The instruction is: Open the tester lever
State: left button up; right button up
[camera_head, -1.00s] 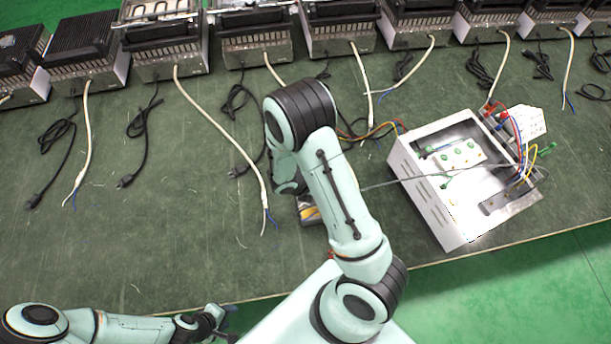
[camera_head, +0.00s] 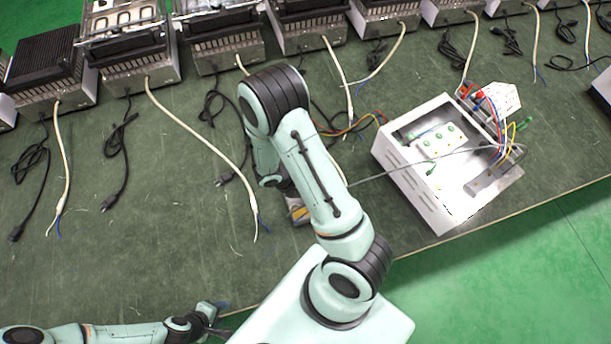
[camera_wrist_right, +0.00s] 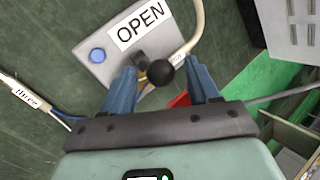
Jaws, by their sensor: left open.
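In the right wrist view, a grey tester plate (camera_wrist_right: 103,70) carries a white OPEN label (camera_wrist_right: 138,24), a blue button (camera_wrist_right: 97,55) and a lever with a black ball knob (camera_wrist_right: 160,73). My right gripper (camera_wrist_right: 163,82) is open, with one blue finger on each side of the knob and visible gaps to it. Something red shows behind the knob. In the head view my right arm hides its own gripper; a small grey and yellow thing (camera_head: 297,209) shows beside the arm. My left gripper (camera_head: 221,313) is open and empty near the table's front edge.
A white open metal box (camera_head: 415,180) with coloured wires stands right of my right arm. Several heater units (camera_head: 133,55) line the back of the green table, their cables (camera_head: 205,136) trailing forward. The table's left middle (camera_head: 120,255) is mostly clear.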

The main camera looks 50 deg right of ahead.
jog(key=shift+r, duration=0.1)
jog(key=v, duration=1.3)
jog(key=shift+a, duration=0.15)
